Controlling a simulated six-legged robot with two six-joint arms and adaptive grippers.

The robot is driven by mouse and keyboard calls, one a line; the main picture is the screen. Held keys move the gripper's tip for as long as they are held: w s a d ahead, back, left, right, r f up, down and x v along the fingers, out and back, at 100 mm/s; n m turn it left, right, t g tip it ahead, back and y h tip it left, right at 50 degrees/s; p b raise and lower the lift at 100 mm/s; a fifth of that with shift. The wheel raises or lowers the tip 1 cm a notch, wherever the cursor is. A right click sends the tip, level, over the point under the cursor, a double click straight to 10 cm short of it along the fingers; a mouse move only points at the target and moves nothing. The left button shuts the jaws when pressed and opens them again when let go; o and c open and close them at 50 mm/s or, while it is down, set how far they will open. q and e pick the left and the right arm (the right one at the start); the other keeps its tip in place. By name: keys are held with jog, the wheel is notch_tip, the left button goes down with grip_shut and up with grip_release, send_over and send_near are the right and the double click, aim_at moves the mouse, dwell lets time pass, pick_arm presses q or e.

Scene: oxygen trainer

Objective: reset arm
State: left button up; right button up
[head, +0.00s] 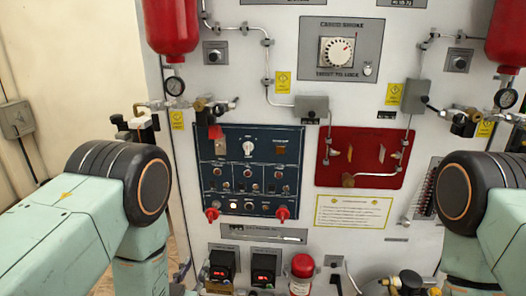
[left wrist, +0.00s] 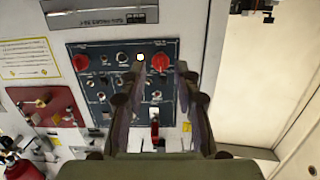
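My left gripper (left wrist: 160,75) shows in the left wrist view, its two dark fingers apart with nothing between them. It is in front of a dark blue control panel (left wrist: 95,52), which that view shows upside down. The same blue panel (head: 263,150) is left of centre in the head view. My left arm (head: 75,215) comes in from the left in the head view; I cannot make out its gripper there. My right arm (head: 485,215) is at the right edge, and its gripper is not in view.
The blue panel carries a lit white lamp (head: 234,206) and red knobs (head: 282,213). A red panel (head: 365,158) is to its right. Red tanks (head: 172,25), pipes and gauges (head: 175,86) stand out from the wall. A red-capped cylinder (head: 302,266) is low in the middle.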

pick_arm(q)
jog(key=s+a+f+g+b, duration=0.25)
jog(key=s+f+g, duration=0.65)
jog(key=s+f, duration=0.6)
jog(key=s+f+g+b, duration=0.3)
jog(key=s, duration=0.6)
jog(key=s+f+g+b, duration=0.3)
jog(key=s+f+g, duration=0.1)
jog(key=s, duration=0.6)
jog(key=shift+a+n, duration=0.35)
jog(key=shift+n, duration=0.05)
jog(key=shift+y, duration=0.3)
jog(key=shift+o, duration=0.4)
